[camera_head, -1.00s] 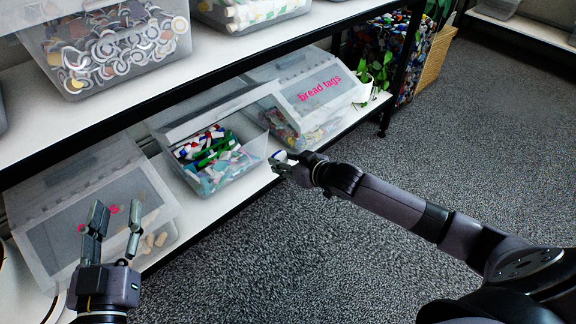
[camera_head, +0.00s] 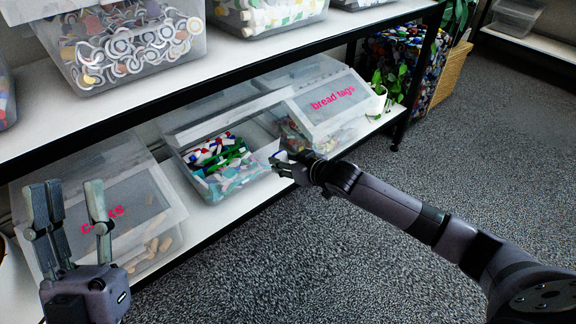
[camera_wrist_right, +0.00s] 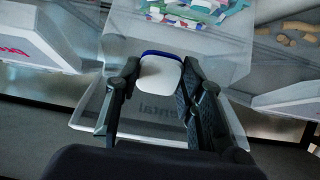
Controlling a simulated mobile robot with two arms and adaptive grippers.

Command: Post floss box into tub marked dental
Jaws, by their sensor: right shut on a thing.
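The white floss box with a blue edge (camera_wrist_right: 160,72) is between the fingers of my right gripper (camera_wrist_right: 158,85). In the head view my right gripper (camera_head: 279,166) is at the right front of an open tub (camera_head: 222,190) holding green, blue and white dental items. In the right wrist view the letters "ental" show faintly on this tub's clear panel (camera_wrist_right: 85,112), partly behind the gripper. The tub's contents (camera_wrist_right: 200,10) lie beyond the floss box. My left gripper (camera_head: 72,212) is open and empty, in front of the left tub with pink lettering.
The left tub (camera_head: 150,265) holds corks, its lettering partly hidden by my left gripper. The bread tags tub (camera_head: 350,130) stands right of the open tub. The upper shelf (camera_head: 225,75) runs above them with more tubs. Carpet (camera_head: 300,260) in front is clear.

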